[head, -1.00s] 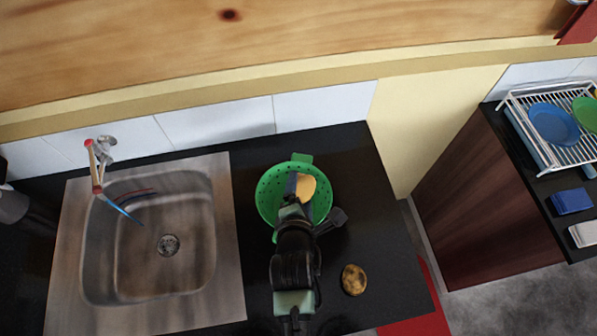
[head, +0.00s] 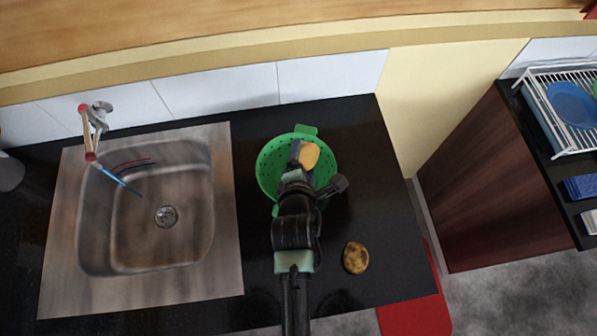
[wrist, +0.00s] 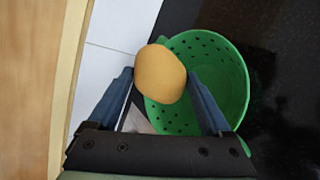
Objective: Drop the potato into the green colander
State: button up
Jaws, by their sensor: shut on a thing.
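A smooth tan potato (wrist: 161,74) is held between the two blue fingers of my gripper (wrist: 158,78), which is shut on it. The head view also shows the potato (head: 309,155) over the green colander (head: 269,178). The colander has round holes and stands on the black counter, right of the sink. In the wrist view the potato overlaps the left part of the colander's rim (wrist: 238,72). The height of the potato above the colander is hard to tell. My gripper and arm hide part of the colander.
A brown, dark-mottled oval thing (head: 355,258) lies on the counter (head: 365,200) near the front right. A steel sink (head: 150,285) with a tap (head: 95,125) is at left. A dish rack (head: 558,80) with a blue plate (head: 571,103) stands at far right.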

jog(key=o, duration=1.2)
jog(key=shift+o, duration=0.2)
jog(key=shift+s, duration=0.1)
jog(key=b+v, duration=0.2)
jog(key=v, duration=1)
jog(key=shift+s+r, duration=0.3)
